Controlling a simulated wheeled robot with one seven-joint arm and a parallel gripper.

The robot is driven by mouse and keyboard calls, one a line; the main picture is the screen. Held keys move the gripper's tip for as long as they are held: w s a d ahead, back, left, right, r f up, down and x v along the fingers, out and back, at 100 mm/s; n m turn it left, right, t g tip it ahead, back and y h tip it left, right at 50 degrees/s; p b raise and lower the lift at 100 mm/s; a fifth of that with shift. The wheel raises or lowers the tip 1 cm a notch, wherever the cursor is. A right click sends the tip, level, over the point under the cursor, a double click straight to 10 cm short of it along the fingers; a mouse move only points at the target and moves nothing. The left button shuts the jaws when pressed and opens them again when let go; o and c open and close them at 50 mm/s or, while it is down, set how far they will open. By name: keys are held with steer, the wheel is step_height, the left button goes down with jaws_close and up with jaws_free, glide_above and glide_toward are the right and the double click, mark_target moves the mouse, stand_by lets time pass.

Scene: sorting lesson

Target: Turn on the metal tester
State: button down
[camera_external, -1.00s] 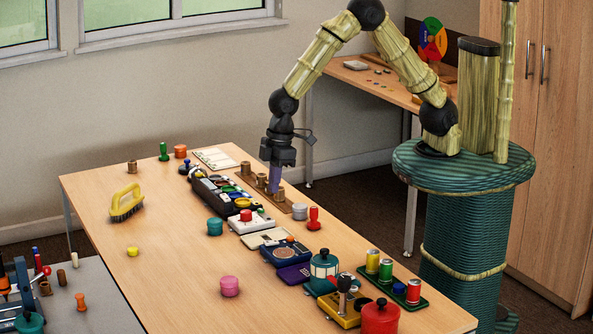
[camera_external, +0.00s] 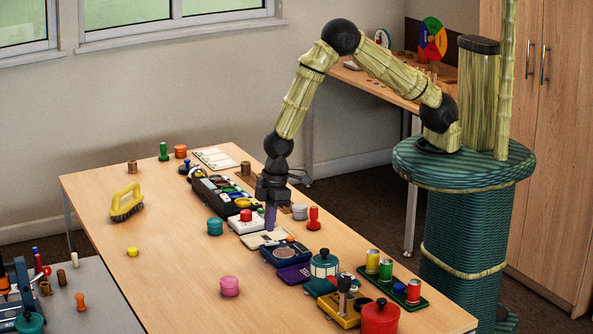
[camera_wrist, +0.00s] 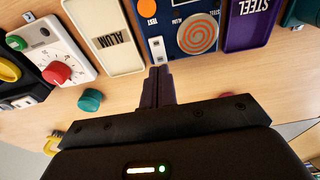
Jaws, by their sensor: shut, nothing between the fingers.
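The metal tester (camera_external: 284,255) is a dark blue box between a cream tray and a purple tray. In the wrist view the tester (camera_wrist: 178,50) shows a copper spiral disc (camera_wrist: 198,33), an orange TEST button (camera_wrist: 147,8) and a small pale switch (camera_wrist: 157,47) near its edge. My gripper (camera_wrist: 158,70) is shut and empty, its purple fingertips just short of the switch in that view. In the external view my gripper (camera_external: 270,229) points down over the cream tray's area beside the tester. I cannot tell whether the fingertips touch anything.
A white timer-like box with a red knob (camera_wrist: 57,73) and a teal pot (camera_wrist: 90,99) are to the left. A red stamp (camera_external: 314,219) stands behind. The table front is mostly clear.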

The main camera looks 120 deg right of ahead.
mark_target(268, 241)
steer(key=shift+w+f, duration=0.15)
steer(key=shift+f, duration=0.65)
steer(key=shift+w+f, duration=0.1)
steer(key=shift+f, duration=0.7)
steer(key=shift+w+f, duration=0.1)
steer(key=shift+f, duration=0.15)
steer(key=shift+r, duration=0.1)
steer(key=shift+s, duration=0.25)
steer(key=shift+s, duration=0.65)
steer(key=shift+r, duration=0.15)
